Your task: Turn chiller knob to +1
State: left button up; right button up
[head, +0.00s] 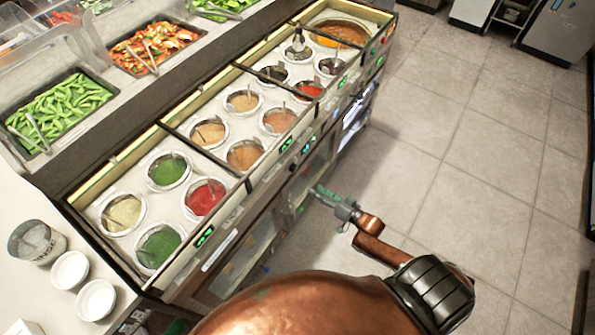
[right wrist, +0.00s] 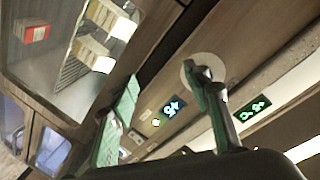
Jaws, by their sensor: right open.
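The chiller counter (head: 223,222) runs diagonally through the head view, with small green displays on its front edge. My right gripper (head: 328,194) is beside its front face, around the middle. In the right wrist view my right gripper (right wrist: 160,76) is open, with green fingers apart and nothing seen between them. A pale round disc (right wrist: 187,72), perhaps the chiller knob, shows on the panel behind the right-hand finger, which hides part of it. A lit display (right wrist: 172,107) shows between the fingers; its reading is unclear. My left gripper is not in view.
Another green display (right wrist: 253,108) is right of the fingers. A glass door (right wrist: 75,70) with boxes behind it is at upper left. Sauce wells fill the counter top. White bowls (head: 96,300) stand at lower left. The tiled floor (head: 470,150) at right is clear.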

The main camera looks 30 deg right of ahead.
jog(key=t+y, duration=0.1)
jog(key=t, duration=0.1)
send_near(296, 169)
jog(key=w, duration=0.2)
jog(key=shift+a+b+x, duration=0.15)
jog(key=shift+b+x, duration=0.15)
jog(key=shift+x, duration=1.45)
jog(key=shift+a+b+x, duration=0.2)
jog(key=shift+b+x, duration=0.05)
jog(key=shift+x, duration=1.5)
jog(key=shift+s, duration=0.1)
jog(key=shift+c, duration=0.4)
jog(key=c, duration=1.1)
